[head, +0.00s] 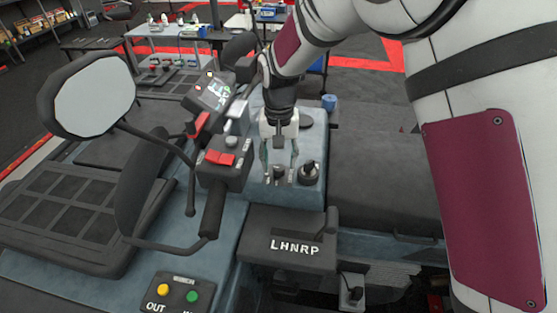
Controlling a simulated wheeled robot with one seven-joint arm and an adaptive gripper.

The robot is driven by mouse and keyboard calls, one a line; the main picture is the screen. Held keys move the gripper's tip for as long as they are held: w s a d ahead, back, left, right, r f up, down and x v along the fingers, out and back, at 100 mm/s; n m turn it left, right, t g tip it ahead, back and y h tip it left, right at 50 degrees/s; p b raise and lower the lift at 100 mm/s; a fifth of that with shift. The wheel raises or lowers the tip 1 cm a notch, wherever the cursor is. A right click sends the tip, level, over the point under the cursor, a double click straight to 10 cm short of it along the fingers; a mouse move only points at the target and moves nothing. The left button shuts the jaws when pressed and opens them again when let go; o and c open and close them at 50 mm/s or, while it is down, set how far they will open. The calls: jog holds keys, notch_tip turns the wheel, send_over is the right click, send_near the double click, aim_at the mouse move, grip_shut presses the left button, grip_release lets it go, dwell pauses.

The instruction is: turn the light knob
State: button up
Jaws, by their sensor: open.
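Two dark knobs stand on the blue-grey console panel (257,192) in the head view. The left knob (279,174) is between the tips of my gripper (279,179), partly hidden by them. The right knob (309,173) is a larger black one with a light mark on top, just right of the fingers. I cannot read which of them is the light knob. My gripper points down with its two fingers apart, one on each side of the left knob. I cannot tell whether they touch it.
A control box with red switches (220,158) and a display (213,92) stand close left of my gripper. A round mirror (87,95) is further left. The LHNRP gear lever housing (290,238) is in front. A blue cap (329,102) is behind right.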

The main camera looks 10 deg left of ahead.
jog(key=shift+f, duration=1)
grip_shut()
jog(key=shift+n, duration=0.4)
jog(key=n+b, duration=0.2)
jog(key=n, duration=0.1)
jog(key=shift+w+n, duration=0.15)
jog(key=shift+n, duration=0.15)
jog(key=n+b, duration=0.2)
jog(key=n, duration=0.2)
jog(key=shift+d, duration=0.1)
jog(key=shift+n, duration=0.3)
